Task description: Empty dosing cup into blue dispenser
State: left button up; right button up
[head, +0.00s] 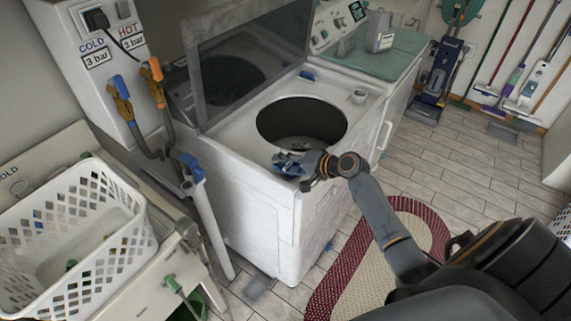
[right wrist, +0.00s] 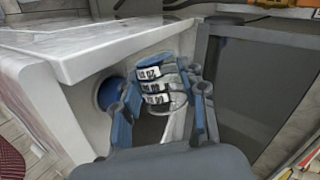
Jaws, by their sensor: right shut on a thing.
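My right gripper (head: 290,165) is over the front edge of the top-loading washer (head: 250,185). In the right wrist view it (right wrist: 160,108) is shut on the dosing cup (right wrist: 158,85), a small greyish cup with white printed labels. The cup's contents and exact tilt cannot be told. A round blue opening (right wrist: 107,93), which looks like the blue dispenser, is set in a white surface just left of the cup, partly hidden by a finger. In the head view the gripper hides the dispenser. My left gripper is not in view.
The washer's glass lid (head: 245,65) stands open behind the round drum opening (head: 300,105). A small white cup (head: 358,96) stands on the washer's right side. A white basket (head: 120,235), taps and hoses are at left. A red-bordered rug (head: 330,285) lies on the floor.

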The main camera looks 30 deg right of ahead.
jog(key=shift+r, duration=0.1)
dwell(0.3)
jog(key=shift+d, duration=0.1)
jog(key=shift+r+m+y, duration=0.1)
jog(key=shift+m+y, duration=0.2)
jog(key=shift+w+d+r, duration=0.1)
jog(key=shift+m, duration=0.3)
jog(key=shift+d+r+m+g+y, duration=0.15)
jog(key=shift+m+g+y, duration=0.15)
jog(key=shift+y, duration=0.1)
jog(key=shift+r+y, duration=0.1)
jog(key=shift+y, duration=0.2)
